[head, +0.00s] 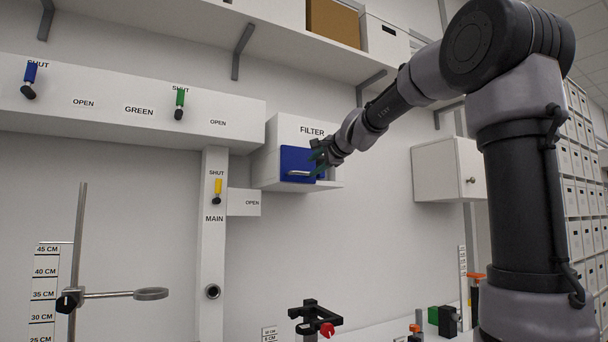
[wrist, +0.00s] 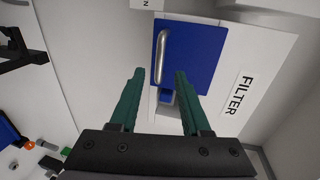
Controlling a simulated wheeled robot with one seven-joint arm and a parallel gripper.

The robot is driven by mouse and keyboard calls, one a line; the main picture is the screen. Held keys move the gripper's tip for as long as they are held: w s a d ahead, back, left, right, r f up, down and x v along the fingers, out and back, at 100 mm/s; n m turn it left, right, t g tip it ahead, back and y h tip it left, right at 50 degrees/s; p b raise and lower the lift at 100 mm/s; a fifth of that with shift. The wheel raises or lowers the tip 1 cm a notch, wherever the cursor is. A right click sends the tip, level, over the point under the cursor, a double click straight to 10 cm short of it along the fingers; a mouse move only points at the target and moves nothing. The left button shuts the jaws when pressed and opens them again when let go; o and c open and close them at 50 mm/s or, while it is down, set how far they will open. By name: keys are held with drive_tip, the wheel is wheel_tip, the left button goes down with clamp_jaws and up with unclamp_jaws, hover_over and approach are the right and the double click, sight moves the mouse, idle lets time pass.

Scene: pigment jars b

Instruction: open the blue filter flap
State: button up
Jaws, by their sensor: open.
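The white filter box (head: 318,130), labelled FILTER, is on the wall in the middle of the head view. Its blue flap (head: 292,160) looks shut against the front, with a silver bar handle (head: 299,173) along its lower part. My gripper (head: 317,162) is at the flap's right side and covers part of it. In the wrist view, the blue flap (wrist: 196,50) and handle (wrist: 162,50) lie just beyond my open fingertips (wrist: 160,73). The handle lines up with the gap between the fingers and looks apart from both. A small blue piece (wrist: 167,97) shows below the flap there.
A white cabinet (head: 448,169) hangs to the right of the filter box. The yellow MAIN lever (head: 218,188) is on a post to its left, with green (head: 180,98) and blue (head: 30,73) levers farther left. A shelf (head: 262,22) runs above.

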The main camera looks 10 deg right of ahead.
sight(304, 173)
drive_tip(key=x, duration=0.7)
drive_tip(key=shift+w, duration=0.25)
drive_tip(key=shift+a, duration=0.1)
clamp_jaws()
drive_tip(key=shift+f, duration=0.1)
drive_tip(key=shift+f, duration=0.1)
idle(0.8)
